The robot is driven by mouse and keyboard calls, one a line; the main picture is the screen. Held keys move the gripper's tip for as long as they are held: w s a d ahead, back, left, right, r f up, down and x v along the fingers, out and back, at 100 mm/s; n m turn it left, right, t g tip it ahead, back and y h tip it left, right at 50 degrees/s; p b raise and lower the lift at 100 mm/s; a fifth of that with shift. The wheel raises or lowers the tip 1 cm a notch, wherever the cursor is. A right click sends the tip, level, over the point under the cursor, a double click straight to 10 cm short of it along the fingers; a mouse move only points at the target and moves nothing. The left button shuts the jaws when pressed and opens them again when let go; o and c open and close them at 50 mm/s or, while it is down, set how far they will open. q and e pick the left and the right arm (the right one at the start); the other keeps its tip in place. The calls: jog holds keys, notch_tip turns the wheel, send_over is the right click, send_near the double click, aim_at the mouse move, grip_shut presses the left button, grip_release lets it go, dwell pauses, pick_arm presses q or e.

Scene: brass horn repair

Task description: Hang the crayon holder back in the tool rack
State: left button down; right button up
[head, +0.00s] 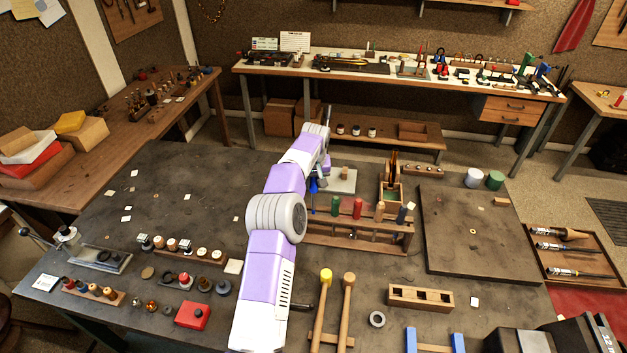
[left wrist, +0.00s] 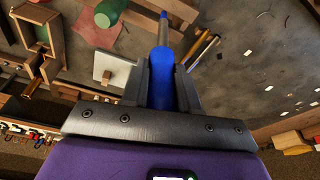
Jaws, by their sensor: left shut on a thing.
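In the head view the blue crayon holder (head: 313,187) hangs below my left gripper (head: 319,172), just behind the left part of the wooden tool rack (head: 345,239). The gripper is shut on it. The rack holds upright tools with green, red, wooden and dark handles. My left forearm hides the rack's left end. My right gripper is not in view.
A green handle (left wrist: 107,12) is close beside the held crayon holder in the left wrist view. A pale block (head: 341,181) lies behind the rack, and a wooden box with tools (head: 391,194) stands to the right. A wide dark board (head: 475,240) lies farther right, mostly clear.

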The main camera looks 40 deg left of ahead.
aim_at(314, 190)
pick_arm(q)
jog(key=shift+f, duration=0.4)
jog(key=shift+r, duration=0.1)
jog(key=shift+p, duration=0.8)
dwell(0.9)
jog(key=shift+s+d+f+b+x, duration=0.1)
jog(key=shift+s+d+b+x, duration=0.15)
jog(key=shift+b+x, duration=1)
jog(key=shift+s+d+f+b+x, duration=0.1)
jog(key=shift+s+d+b+x, duration=0.35)
jog(key=shift+x, duration=1.4)
jog(key=shift+s+d+f+b+x, duration=0.1)
jog(key=shift+b+x, duration=1)
jog(key=shift+x, duration=0.5)
jog(key=c, duration=0.8)
grip_release()
jog(key=shift+r, duration=0.15)
jog(key=v, duration=0.7)
jog(key=shift+r, duration=0.25)
